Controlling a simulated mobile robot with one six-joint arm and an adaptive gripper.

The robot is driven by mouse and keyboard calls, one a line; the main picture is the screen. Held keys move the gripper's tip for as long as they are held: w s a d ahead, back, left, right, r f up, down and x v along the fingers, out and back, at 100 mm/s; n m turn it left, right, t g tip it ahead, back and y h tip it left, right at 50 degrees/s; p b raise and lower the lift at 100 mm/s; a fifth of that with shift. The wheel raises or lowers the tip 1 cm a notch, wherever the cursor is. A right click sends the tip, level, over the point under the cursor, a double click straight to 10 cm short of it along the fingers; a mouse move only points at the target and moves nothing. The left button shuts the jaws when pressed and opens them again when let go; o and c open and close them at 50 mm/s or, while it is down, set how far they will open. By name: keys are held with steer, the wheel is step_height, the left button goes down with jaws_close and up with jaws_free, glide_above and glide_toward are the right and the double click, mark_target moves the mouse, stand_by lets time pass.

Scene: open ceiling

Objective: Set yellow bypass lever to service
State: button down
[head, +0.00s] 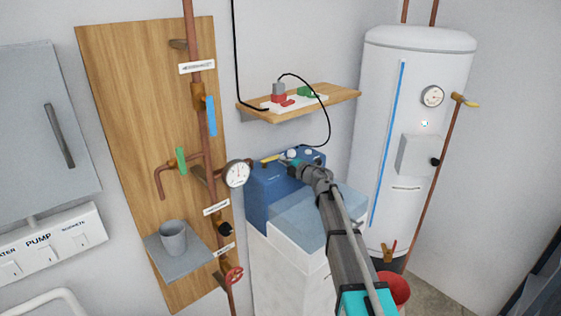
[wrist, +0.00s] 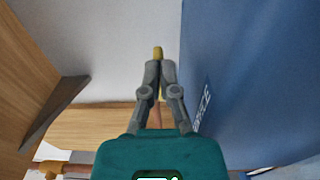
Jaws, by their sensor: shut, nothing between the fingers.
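The yellow bypass lever (head: 270,159) is at the back left of the blue unit (head: 262,192), near the copper pipe. In the wrist view its yellow end (wrist: 157,51) shows just past my fingertips, with the rest hidden behind them. My gripper (head: 289,162) reaches over the blue unit from the front right. In the wrist view my gripper (wrist: 157,66) has its fingers together with nothing held. Whether the fingertips touch the lever, I cannot tell. White lettering ending in what looks like "ICE" (wrist: 204,103) is on the blue face to the right.
A round gauge (head: 237,174) and copper pipe stand left of the blue unit. A wooden shelf (head: 340,94) with a power strip and black cables is above. The white tank (head: 405,70) is to the right. A grey cup (head: 173,238) stands on a small shelf at left.

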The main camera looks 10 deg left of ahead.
steer(key=shift+s+d, duration=0.15)
steer(key=shift+d, duration=1.5)
steer(key=shift+s+d, duration=0.15)
steer(key=shift+d, duration=1.55)
steer(key=shift+s+d, duration=0.15)
steer(key=shift+d, duration=1.5)
